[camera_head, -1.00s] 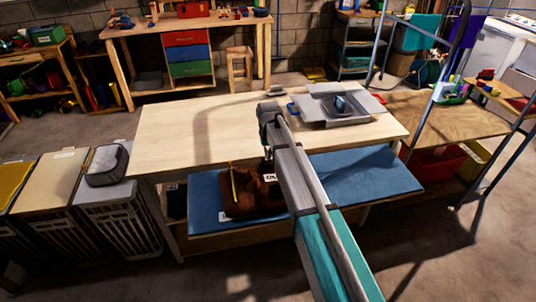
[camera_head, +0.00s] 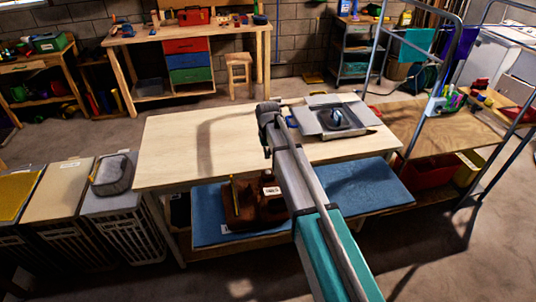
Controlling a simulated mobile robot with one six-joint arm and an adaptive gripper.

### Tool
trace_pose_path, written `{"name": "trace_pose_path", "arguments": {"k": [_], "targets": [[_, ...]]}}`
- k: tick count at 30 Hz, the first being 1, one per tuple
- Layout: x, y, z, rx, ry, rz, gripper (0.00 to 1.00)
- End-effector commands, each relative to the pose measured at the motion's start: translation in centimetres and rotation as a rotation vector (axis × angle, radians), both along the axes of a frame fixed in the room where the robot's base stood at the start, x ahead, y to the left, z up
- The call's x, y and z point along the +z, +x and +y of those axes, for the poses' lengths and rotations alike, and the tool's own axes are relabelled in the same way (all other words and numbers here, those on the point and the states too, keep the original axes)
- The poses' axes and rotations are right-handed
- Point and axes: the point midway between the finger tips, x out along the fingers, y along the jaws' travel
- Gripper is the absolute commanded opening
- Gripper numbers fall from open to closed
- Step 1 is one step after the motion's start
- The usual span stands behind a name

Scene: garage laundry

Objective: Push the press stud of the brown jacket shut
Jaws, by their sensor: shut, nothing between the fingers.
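The brown jacket (camera_head: 238,208) lies bunched on a blue mat (camera_head: 212,230) on the low shelf under the light wooden table (camera_head: 170,150). A yellow strip and a white tag show near the jacket. My arm (camera_head: 300,185) reaches up from the bottom right, and its bent joint is above the tabletop. The arm covers the right side of the jacket. My gripper is hidden behind the arm and the table, so its place relative to the jacket cannot be seen. The press stud is too small or hidden to make out.
A grey tray (camera_head: 316,133) with a dark iron-like object (camera_head: 335,117) stands on the tabletop's right. The tabletop overhangs the shelf. Laundry bins (camera_head: 118,208) stand to the left, a metal-framed bench (camera_head: 455,133) to the right. The tabletop's left half is clear.

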Motion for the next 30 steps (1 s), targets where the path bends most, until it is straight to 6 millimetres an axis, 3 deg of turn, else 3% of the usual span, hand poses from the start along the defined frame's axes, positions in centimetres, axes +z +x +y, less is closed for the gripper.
{"name": "trace_pose_path", "arguments": {"k": [15, 30], "targets": [[4.3, 0.0, -0.1, -0.002, 0.0, 0.0, 0.0], [4.9, 0.0, -0.1, -0.001, 0.0, 0.0, 0.0]]}}
